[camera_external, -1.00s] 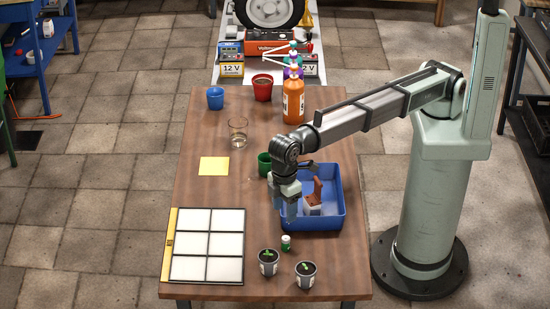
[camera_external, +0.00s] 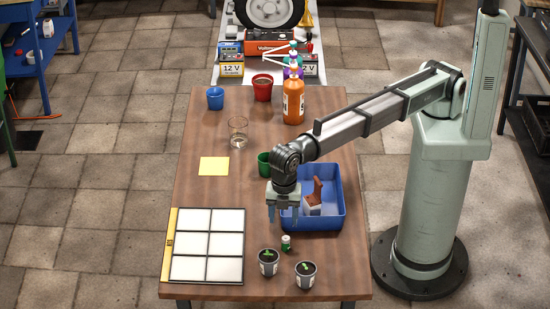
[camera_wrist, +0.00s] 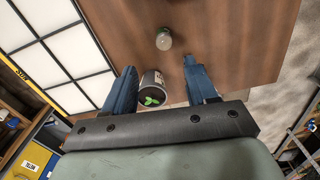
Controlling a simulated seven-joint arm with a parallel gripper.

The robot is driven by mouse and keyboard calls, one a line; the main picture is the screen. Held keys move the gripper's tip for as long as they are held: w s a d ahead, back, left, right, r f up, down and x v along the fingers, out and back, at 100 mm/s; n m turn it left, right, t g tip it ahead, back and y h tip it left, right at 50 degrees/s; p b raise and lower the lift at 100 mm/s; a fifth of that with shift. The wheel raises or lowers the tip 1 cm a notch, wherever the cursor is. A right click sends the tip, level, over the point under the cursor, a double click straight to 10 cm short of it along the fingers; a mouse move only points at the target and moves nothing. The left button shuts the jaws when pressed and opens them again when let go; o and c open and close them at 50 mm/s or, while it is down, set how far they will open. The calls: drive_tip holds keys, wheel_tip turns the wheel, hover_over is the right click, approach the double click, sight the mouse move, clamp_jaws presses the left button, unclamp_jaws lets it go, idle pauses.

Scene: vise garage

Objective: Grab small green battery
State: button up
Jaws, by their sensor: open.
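The small green battery (camera_external: 286,243), green with a white band, stands upright on the table near the front, just behind the plant pots. My gripper (camera_external: 283,219) is open and empty, pointing down in front of the blue bin's left side, above and behind the battery. In the wrist view my gripper (camera_wrist: 158,68) has its blue fingers spread, with the battery beyond the gap between their tips.
Two seedling pots (camera_external: 268,264) stand close in front of the battery; one pot (camera_wrist: 152,85) shows between my fingers. The blue bin (camera_external: 340,212) holds a brown and white object. A white-paned panel (camera_external: 207,246) lies left.

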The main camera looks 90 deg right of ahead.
sight(286, 238)
wheel_tip(286, 238, down, 5)
drive_tip(key=shift+f, duration=0.1)
drive_tip(key=shift+s+d+f, duration=0.1)
drive_tip(key=shift+s+f, duration=0.1)
drive_tip(key=shift+f, duration=1.15)
drive_tip(key=shift+s+d+f, duration=0.1)
drive_tip(key=shift+s+f, duration=0.1)
drive_tip(key=shift+f, duration=1.1)
clamp_jaws()
